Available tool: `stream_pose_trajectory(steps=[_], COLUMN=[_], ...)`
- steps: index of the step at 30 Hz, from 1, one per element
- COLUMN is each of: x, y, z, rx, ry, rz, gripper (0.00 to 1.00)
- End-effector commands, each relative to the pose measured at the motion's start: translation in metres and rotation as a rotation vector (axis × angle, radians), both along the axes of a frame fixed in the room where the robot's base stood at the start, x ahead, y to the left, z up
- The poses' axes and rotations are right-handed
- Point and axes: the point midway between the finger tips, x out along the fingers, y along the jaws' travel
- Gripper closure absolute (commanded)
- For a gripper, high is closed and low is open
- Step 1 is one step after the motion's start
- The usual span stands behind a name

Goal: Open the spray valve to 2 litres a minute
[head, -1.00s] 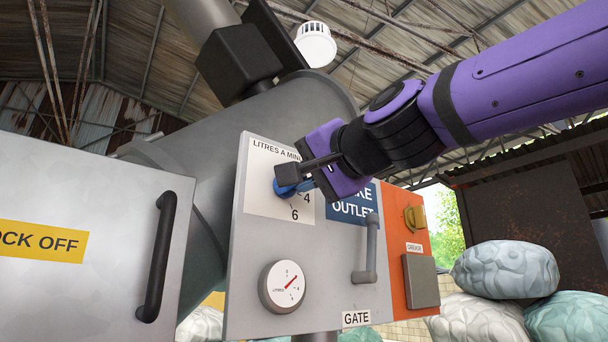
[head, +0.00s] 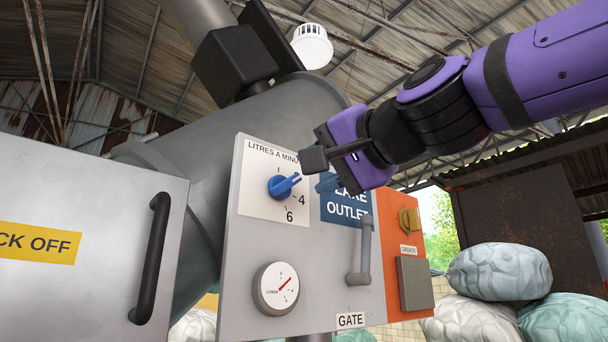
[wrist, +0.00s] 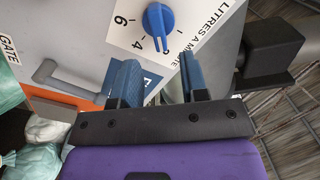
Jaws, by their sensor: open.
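The blue spray valve knob (head: 282,187) sits on a white dial plate marked "LITRES A MINUTE" (head: 262,207). Its pointer aims to the upper right, above the 4 and 6 marks; the figure at its tip is not readable. In the wrist view the knob (wrist: 158,20) shows beyond my fingers, with 4 and 6 beside it. My gripper (head: 320,170) is open and empty, to the right of the knob and apart from it, in front of the blue outlet sign. Its two blue-padded fingers (wrist: 156,82) have a clear gap between them.
A round litres gauge (head: 276,288) below the dial has a red needle tilted to the upper right. A grey gate handle (head: 363,252) stands out from the panel to the right. A lock-off door with a black handle (head: 152,258) is at left. Sacks (head: 503,270) are piled at right.

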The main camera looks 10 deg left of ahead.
Motion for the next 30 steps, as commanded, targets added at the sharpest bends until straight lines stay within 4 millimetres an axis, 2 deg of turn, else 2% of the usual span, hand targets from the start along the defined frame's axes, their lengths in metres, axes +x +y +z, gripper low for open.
stream_pose_trajectory(steps=[6,12,30], x=[-0.025,-0.036,-0.038], y=[-0.029,-0.043,-0.045], z=[0.000,0.000,0.000], rx=[0.001,0.000,0.001], ry=[-0.001,0.000,0.001], rz=[0.000,-0.001,0.000], gripper=[0.60,0.60,0.60])
